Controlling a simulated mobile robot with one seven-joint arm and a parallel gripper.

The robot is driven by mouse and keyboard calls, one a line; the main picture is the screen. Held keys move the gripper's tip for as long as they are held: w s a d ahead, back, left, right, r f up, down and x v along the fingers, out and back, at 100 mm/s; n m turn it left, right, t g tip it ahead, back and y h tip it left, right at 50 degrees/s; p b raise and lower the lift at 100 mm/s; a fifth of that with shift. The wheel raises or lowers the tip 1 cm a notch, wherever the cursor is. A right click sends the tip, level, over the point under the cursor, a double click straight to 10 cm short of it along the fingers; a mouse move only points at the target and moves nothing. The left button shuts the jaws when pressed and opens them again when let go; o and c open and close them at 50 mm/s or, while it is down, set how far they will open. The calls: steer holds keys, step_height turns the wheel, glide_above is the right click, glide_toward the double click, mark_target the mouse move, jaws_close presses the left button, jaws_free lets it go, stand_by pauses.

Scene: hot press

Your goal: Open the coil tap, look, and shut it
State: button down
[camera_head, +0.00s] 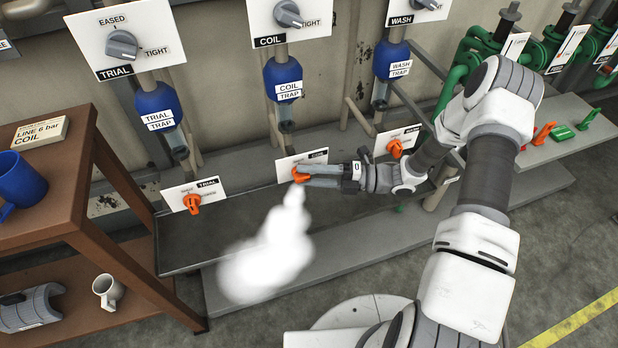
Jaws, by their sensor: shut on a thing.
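The coil tap (299,175) is an orange handle on a white plate labelled COIL, in the middle of the lower row. My gripper (305,175) reaches in from the right and is shut on this handle. White steam (268,262) puffs out below the tap and spreads over the trough and floor to the lower left. The blue coil trap (281,76) is above it, under the COIL dial (288,14) marked TIGHT. The fingers partly hide the handle and its plate, so its exact turn is hard to tell.
Orange trial tap (192,203) is left and orange wash tap (395,148) right, on similar plates. A brown shelf (100,165) at left bears a blue mug (22,180) and a LINE 6 bar COIL block (40,133). Green pipes (475,50) stand at upper right.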

stand_by(0.4)
steer(key=c, duration=0.8)
jaws_free()
steer(key=shift+o, duration=0.2)
steer(key=shift+o, duration=0.3)
step_height(320, 180, up, 5)
steer(key=shift+w+d+p, duration=0.15)
steer(key=shift+p, duration=0.95)
steer(key=s+d+r, duration=0.1)
steer(key=d+r, duration=0.1)
steer(key=d, duration=0.1)
steer(key=s+d+r+p, duration=0.1)
steer(key=d+r, duration=0.1)
steer(key=d, duration=0.2)
steer(key=s+d+r+p, duration=0.1)
steer(key=d+r, duration=0.1)
steer(key=d, duration=0.2)
steer(key=shift+s, duration=0.3)
steer(key=shift+c, duration=0.3)
steer(key=shift+a, duration=0.1)
